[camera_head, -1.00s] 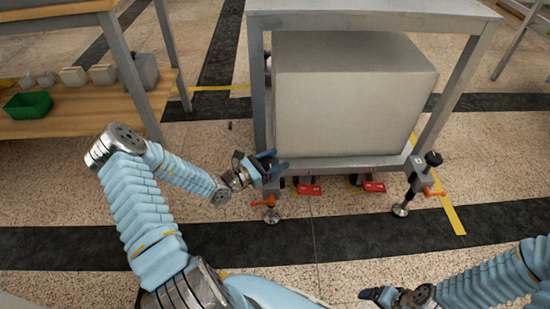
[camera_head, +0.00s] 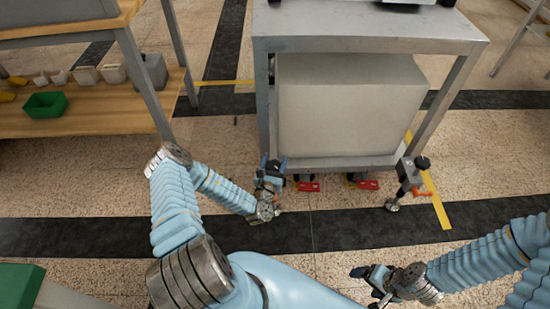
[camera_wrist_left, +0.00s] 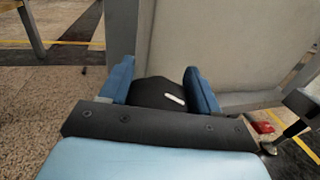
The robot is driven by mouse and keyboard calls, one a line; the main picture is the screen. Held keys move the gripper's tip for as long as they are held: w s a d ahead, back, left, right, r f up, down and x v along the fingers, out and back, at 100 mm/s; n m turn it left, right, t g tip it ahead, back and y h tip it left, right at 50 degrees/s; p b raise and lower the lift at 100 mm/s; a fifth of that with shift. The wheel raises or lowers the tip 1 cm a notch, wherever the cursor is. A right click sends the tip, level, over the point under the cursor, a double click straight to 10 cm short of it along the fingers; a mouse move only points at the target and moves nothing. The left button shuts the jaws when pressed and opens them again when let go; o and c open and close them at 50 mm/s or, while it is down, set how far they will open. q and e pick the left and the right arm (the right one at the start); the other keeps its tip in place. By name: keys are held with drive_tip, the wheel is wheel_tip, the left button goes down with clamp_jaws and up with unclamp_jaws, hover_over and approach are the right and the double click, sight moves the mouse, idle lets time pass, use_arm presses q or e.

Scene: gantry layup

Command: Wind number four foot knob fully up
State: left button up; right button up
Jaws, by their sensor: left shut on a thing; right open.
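My left gripper (camera_head: 272,168) is at the front left leg of the grey stand (camera_head: 360,36), low down. In the left wrist view, its blue fingers (camera_wrist_left: 160,85) are shut on a black knob (camera_wrist_left: 158,94) with a white mark. In the head view the gripper and wrist hide that knob and most of its foot. The front right foot shows its own black knob (camera_head: 422,163), an orange lever (camera_head: 420,193) and a round pad (camera_head: 392,205) on the floor. I cannot read any foot number. My right gripper (camera_head: 372,274) is open and empty, low at the right.
A big grey block (camera_head: 350,105) fills the stand's lower part. Red caster pedals (camera_head: 307,186) show under its front edge. A wooden shelf bench (camera_head: 105,122) with a green bin (camera_head: 45,105) stands at the left. Floor in front of the stand is clear.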

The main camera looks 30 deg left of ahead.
use_arm(q)
drive_tip(key=shift+n+y, duration=0.3)
drive_tip(key=shift+y, duration=0.1)
drive_tip(key=o, duration=1)
drive_tip(key=v, duration=1.3)
drive_tip(key=shift+s+d+r, duration=0.2)
drive_tip(key=shift+s+r, duration=0.05)
drive_tip(key=shift+s, duration=0.15)
